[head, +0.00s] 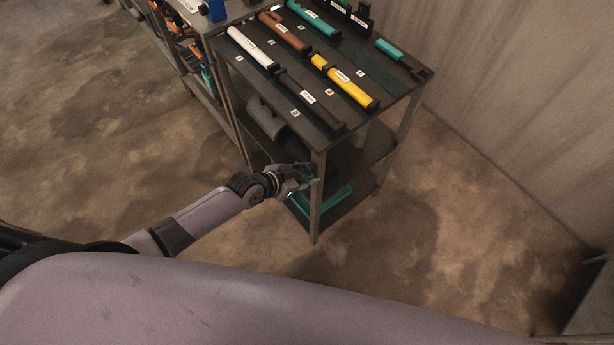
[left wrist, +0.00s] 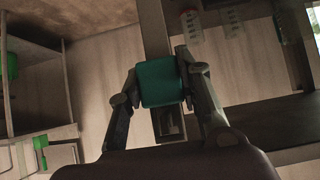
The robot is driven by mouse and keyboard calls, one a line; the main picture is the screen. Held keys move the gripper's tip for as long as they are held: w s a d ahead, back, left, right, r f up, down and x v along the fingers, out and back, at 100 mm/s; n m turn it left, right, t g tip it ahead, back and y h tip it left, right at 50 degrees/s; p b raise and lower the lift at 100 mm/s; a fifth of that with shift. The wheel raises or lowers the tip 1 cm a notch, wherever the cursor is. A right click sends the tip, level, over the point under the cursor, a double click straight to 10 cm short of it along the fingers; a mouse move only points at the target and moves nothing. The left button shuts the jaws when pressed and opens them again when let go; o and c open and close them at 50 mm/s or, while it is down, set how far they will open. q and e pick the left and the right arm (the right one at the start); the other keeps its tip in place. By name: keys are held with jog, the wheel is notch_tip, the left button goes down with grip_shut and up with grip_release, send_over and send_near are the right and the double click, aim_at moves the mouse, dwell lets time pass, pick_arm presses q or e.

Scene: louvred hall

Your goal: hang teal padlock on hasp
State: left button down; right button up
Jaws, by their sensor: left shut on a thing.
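The teal padlock (left wrist: 160,83) is in the left wrist view, a teal block between the two fingers of my left gripper (left wrist: 160,88). The gripper is shut on it, one finger on each side. In the head view my left gripper (head: 302,178) is beside the front corner post of the rack, below its top; the padlock is hard to make out there. A dark grey fitting (left wrist: 170,124) shows just below the padlock in the wrist view; I cannot tell whether it is the hasp or whether they touch. The shackle is not clear. My right gripper is out of view.
The rack's top (head: 338,78) holds several labelled tubes, among them a white one (head: 252,48) and a yellow one (head: 345,82). A teal tray (head: 335,200) is on the bottom shelf. A corner post (head: 316,205) stands close to my gripper. Floor right of the rack is clear.

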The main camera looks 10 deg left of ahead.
pick_arm(q)
jog(key=s+a+p, duration=0.1)
jog(key=s+a, duration=0.4)
jog(key=s, duration=0.2)
jog(key=shift+a+p, duration=0.3)
dwell(0.4)
jog(key=shift+s, duration=0.1)
